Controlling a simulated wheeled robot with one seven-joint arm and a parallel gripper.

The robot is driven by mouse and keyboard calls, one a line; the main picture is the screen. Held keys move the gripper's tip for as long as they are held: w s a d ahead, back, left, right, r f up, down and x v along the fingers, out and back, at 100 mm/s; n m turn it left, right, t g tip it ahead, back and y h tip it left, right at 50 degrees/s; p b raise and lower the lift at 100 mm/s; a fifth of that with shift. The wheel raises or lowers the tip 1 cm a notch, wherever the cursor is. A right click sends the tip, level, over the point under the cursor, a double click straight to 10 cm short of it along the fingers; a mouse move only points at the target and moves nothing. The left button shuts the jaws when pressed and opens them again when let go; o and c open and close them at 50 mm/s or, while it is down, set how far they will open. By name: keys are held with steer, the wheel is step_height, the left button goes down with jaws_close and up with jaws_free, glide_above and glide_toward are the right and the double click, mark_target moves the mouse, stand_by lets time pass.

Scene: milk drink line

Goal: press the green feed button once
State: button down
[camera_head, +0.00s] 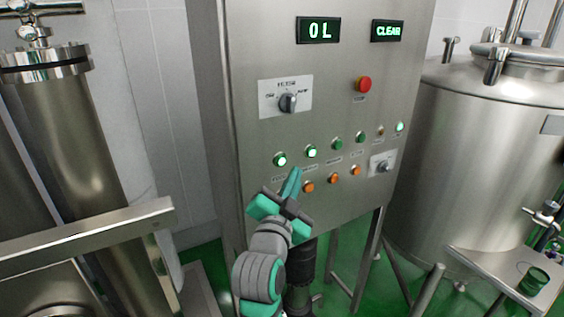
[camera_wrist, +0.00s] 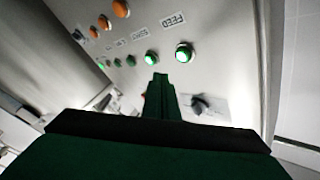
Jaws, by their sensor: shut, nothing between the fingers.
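The green feed button (camera_head: 280,159) is lit, at the left end of the upper button row on the steel control panel (camera_head: 350,65). In the wrist view the feed button (camera_wrist: 184,52) shows beside its FEED label (camera_wrist: 173,20). My gripper (camera_head: 293,175) is shut and empty, just below and right of the feed button in the head view. In the wrist view the shut fingertips (camera_wrist: 160,78) point toward the panel, left of the feed button and near a second lit green button (camera_wrist: 151,57). I see no contact with the button.
Several other buttons line the panel, including orange ones (camera_head: 333,177) in the lower row. A rotary selector (camera_head: 288,103) and a red stop button (camera_head: 363,84) sit above. The displays read "0 L" (camera_head: 318,30) and "CLEAR" (camera_head: 387,30). A steel tank (camera_head: 470,150) stands right.

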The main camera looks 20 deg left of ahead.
steer(key=shift+s+d, duration=0.55)
steer(key=shift+d, duration=0.15)
steer(key=s+d+f+n+g, duration=0.1)
steer(key=s+d+f, duration=0.25)
steer(key=f, duration=0.65)
steer(key=s+d+f+n, duration=0.25)
steer(key=s+f, duration=0.25)
steer(key=f, duration=0.5)
steer(key=s+d+f+n+g, duration=0.1)
steer(key=s+d+f, duration=0.35)
steer(key=f, duration=0.55)
steer(key=s+d+f, duration=0.2)
steer(key=s, duration=0.8)
steer(key=s+d+f+n+g+h, duration=0.1)
steer(key=s+d+f, duration=0.2)
steer(key=s, duration=0.7)
steer(key=s+d+f+g+h, duration=0.1)
steer(key=s+d+f, duration=0.2)
steer(key=s, duration=0.7)
steer(key=shift+d+f, duration=0.15)
steer(key=shift+n, duration=0.25)
